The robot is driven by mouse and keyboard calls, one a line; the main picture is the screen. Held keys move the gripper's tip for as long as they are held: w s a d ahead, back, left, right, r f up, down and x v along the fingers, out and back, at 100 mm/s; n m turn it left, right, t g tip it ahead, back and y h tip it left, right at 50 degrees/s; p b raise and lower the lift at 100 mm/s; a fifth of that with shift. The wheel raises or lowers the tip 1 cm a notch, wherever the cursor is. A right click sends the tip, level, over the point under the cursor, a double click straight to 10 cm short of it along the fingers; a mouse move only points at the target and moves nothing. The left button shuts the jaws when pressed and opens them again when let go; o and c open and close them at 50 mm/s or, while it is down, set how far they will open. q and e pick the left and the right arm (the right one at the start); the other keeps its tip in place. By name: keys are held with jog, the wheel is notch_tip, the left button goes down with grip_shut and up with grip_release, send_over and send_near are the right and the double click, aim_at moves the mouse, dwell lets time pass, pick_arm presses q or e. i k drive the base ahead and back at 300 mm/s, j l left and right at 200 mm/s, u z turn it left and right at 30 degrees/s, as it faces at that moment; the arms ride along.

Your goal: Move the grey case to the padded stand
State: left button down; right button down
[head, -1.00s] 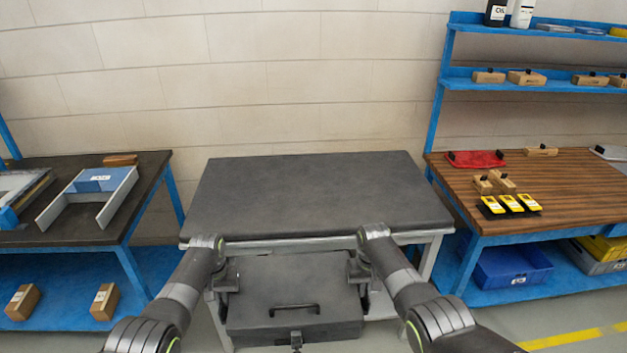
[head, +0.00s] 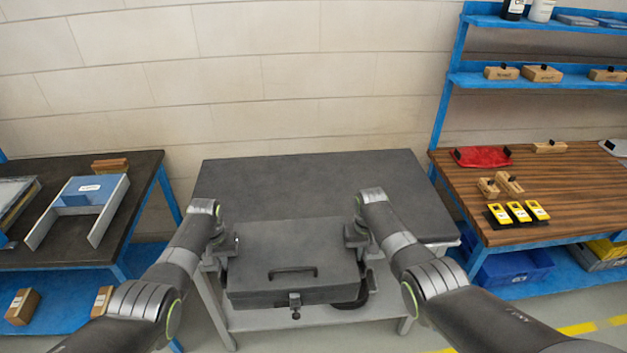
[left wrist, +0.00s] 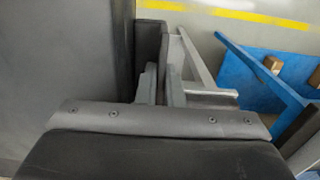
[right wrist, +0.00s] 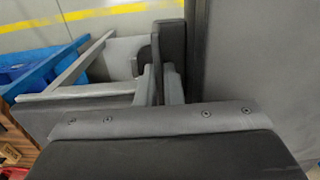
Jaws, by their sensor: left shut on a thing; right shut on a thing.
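The grey case (head: 295,265) is a dark box with a top handle and a front latch, held level between my two grippers. My left gripper (head: 222,248) is shut on its left side, and my right gripper (head: 354,238) is shut on its right side. The padded stand (head: 310,180) is a table with a dark grey pad on top, just behind the case. The case overlaps the pad's front edge in the head view; I cannot tell if they touch. In the left wrist view the fingers (left wrist: 160,85) grip a side part of the case; the right wrist view shows the same (right wrist: 160,85).
A dark bench (head: 130,185) with a blue and grey tray (head: 85,195) stands at the left. A wooden bench (head: 570,190) with a red pouch, yellow devices and small blocks stands at the right. The pad's top is clear. The stand has a lower shelf (head: 300,318).

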aim_at(290, 208)
jog(key=i, duration=1)
